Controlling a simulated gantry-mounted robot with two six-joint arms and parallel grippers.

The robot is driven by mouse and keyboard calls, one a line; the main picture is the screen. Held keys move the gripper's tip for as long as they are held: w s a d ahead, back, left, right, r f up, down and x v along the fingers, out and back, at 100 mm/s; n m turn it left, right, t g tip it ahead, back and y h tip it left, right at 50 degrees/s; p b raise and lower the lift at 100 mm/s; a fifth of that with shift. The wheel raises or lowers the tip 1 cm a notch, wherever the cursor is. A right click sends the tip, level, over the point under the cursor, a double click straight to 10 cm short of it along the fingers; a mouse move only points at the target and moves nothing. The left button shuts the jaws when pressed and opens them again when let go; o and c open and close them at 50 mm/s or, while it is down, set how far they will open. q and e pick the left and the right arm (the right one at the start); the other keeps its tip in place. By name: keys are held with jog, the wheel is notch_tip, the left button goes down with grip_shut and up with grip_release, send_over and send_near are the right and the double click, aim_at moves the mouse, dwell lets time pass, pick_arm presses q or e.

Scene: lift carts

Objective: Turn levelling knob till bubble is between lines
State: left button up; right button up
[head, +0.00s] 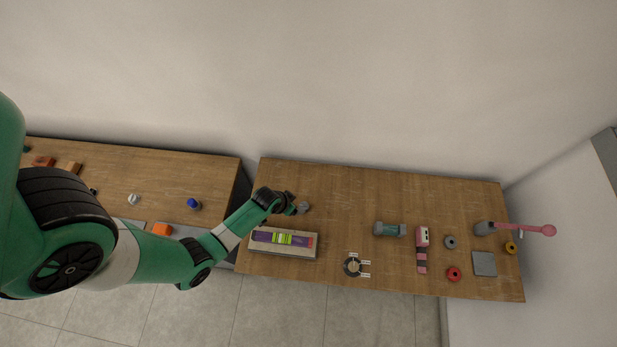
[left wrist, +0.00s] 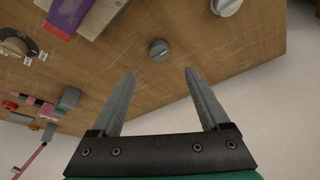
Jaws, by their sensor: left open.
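The level (head: 270,249) is a long beige block with a purple body and a bright yellow-green vial (head: 285,239), at the left front of the right-hand table. Its purple end shows at the top left of the left wrist view (left wrist: 68,14). The bubble is too small to tell against the lines. My left gripper (head: 296,205) is over the table just behind the level; in the left wrist view its jaws (left wrist: 160,73) are open and empty. A small dark grey knob (left wrist: 159,50) is on the table beyond the fingertips, apart from them. A larger light grey knob (left wrist: 228,5) is at the top edge.
A round dial (head: 352,266) with white tags is right of the level. Farther right are a teal-grey block (head: 389,229), a pink tool (head: 422,250), a red ring (head: 454,273) and a pink-handled tool (head: 525,229). A second table (head: 110,185) is left. The right table's middle back is clear.

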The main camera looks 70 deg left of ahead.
aim_at(303, 206)
pick_arm(q)
jog(key=b+x, duration=0.8)
jog(key=x, duration=0.2)
jog(key=shift+w+f+b, duration=0.2)
jog(key=shift+w+b, duration=0.05)
jog(key=shift+b, duration=0.1)
jog(key=shift+w+a+f, duration=0.15)
jog(key=shift+w+f, duration=0.05)
jog(key=shift+f, duration=0.3)
grip_shut()
jog(key=shift+m, duration=0.3)
